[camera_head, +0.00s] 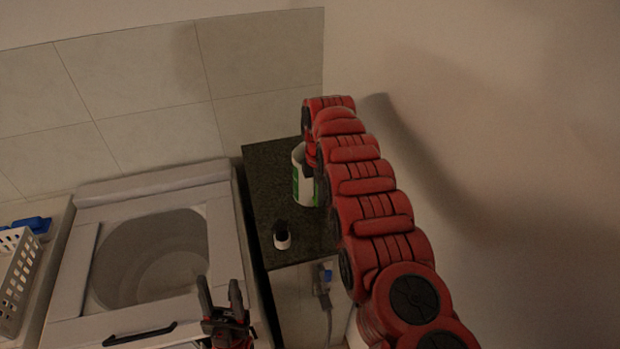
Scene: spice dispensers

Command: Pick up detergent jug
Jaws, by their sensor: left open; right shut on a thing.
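The detergent jug (303,180) looks like the white container with a green label on the dark speckled counter (270,185). Its right side is hidden behind my red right arm. My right gripper (311,158) is at the jug's upper right edge, mostly hidden by the arm, and is shut on it. I cannot tell whether the jug is touching the counter. My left gripper (221,292) is open and empty, low in the picture, in front of the washing machine's right side.
A small white item with a dark top (282,238) stands near the counter's front edge. A top-loading washing machine (228,245) is left of the counter. A white basket (18,270) and a blue item (32,224) are at far left. A tiled wall (150,70) is behind.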

